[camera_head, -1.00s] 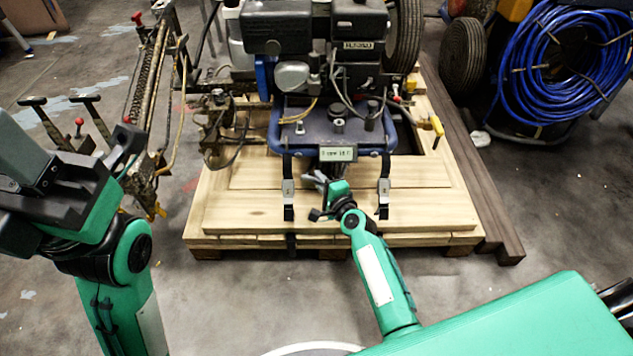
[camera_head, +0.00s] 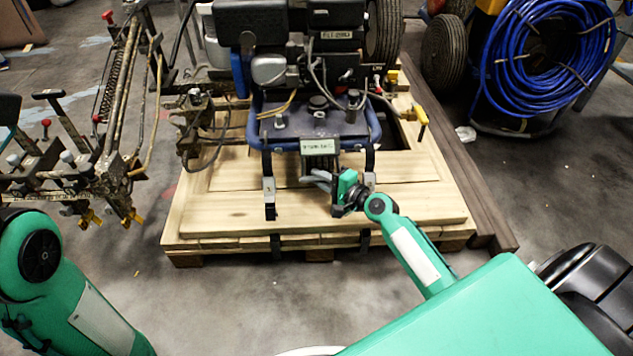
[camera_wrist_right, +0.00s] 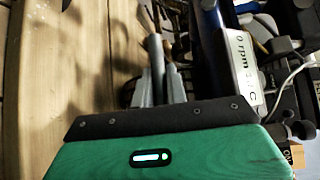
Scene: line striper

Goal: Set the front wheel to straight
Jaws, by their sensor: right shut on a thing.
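The line striper (camera_head: 310,130) stands on a wooden pallet, with its engine above a blue tubular frame. A dark tyre (camera_head: 384,30) shows behind the engine at the right; I cannot tell whether it is the front wheel, or its angle. My right gripper (camera_head: 318,180) is low in front of the frame, just under a small display box (camera_head: 319,146). In the right wrist view its grey fingers (camera_wrist_right: 160,65) are close together, shut on a thin, lever-like part (camera_wrist_right: 150,17) that is mostly hidden. My left arm is at the lower left; its gripper is out of view.
The pallet (camera_head: 220,240) has bare boards at the front. Two black straps hang beside the display. Spray-arm parts with levers (camera_head: 110,165) stand at left. A blue hose reel (camera_head: 545,60) and another tyre (camera_head: 446,50) are at right. Dark beams (camera_head: 480,205) lie along the pallet.

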